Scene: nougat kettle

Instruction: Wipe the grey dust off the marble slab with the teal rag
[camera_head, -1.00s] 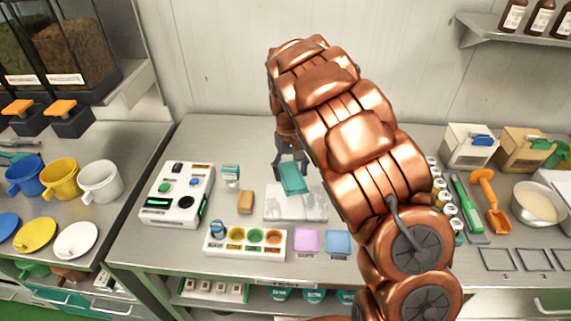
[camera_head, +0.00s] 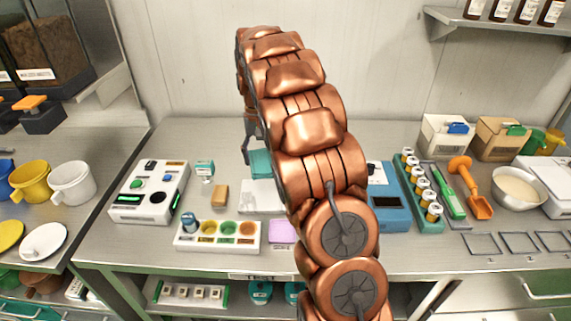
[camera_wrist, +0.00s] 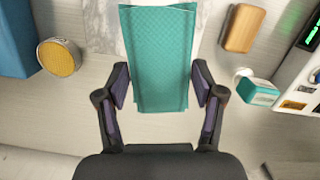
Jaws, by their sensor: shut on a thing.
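My gripper (camera_wrist: 160,82) is shut on the teal rag (camera_wrist: 157,55), which sits between its two fingers in the wrist view. In the head view, the rag (camera_head: 260,163) is at the back edge of the marble slab (camera_head: 262,202), partly hidden by my arm. The slab also shows beside the rag at the top of the wrist view (camera_wrist: 103,22). It is pale with faint grey patches; I cannot tell dust from marbling. The slab's right part is hidden behind my arm in the head view. Whether the rag touches the slab is unclear.
A tan block (camera_head: 220,195) and a small teal-and-white stamp (camera_head: 204,171) stand left of the slab. A white control box (camera_head: 150,190) is farther left.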

